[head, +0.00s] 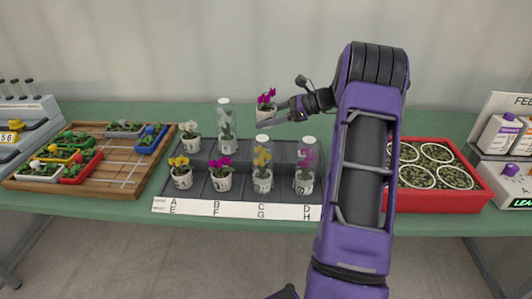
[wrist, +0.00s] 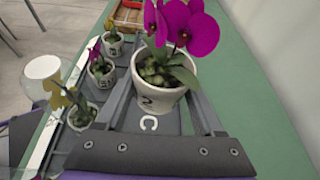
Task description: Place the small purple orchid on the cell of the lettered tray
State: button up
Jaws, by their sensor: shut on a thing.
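My gripper (wrist: 158,108) is shut on a small white pot with a purple orchid (wrist: 176,28). In the head view this orchid (head: 266,99) is upright, above the back row of the lettered tray (head: 200,190). The tray is dark and stepped, with a white strip lettered A to D over E to H. In the wrist view a letter C shows on the tray just below the pot. Another purple orchid (head: 221,168) stands in the front row at F.
A white orchid (head: 190,130) stands in the back row at left, beside a glass-covered plant (head: 225,125). A yellow orchid (head: 181,166) and two glass-covered orchids (head: 263,158) (head: 307,158) are in the front row. A wooden tray (head: 125,165) is left, a red crate (head: 440,203) right.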

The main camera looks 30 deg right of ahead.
jog(key=shift+a+f, duration=0.2)
jog(key=shift+f, duration=0.2)
notch_tip(320, 180, down, 9)
jog(key=shift+f+b, duration=0.1)
jog(key=shift+b, duration=0.65)
jog(key=shift+f, duration=0.15)
jog(key=o, duration=1.5)
jog(key=shift+s+d+r, duration=0.15)
jog(key=shift+d+r, duration=0.1)
jog(key=shift+r, duration=0.05)
jog(key=p+v, duration=0.1)
jog(key=v, duration=1)
jog(key=shift+d, duration=0.3)
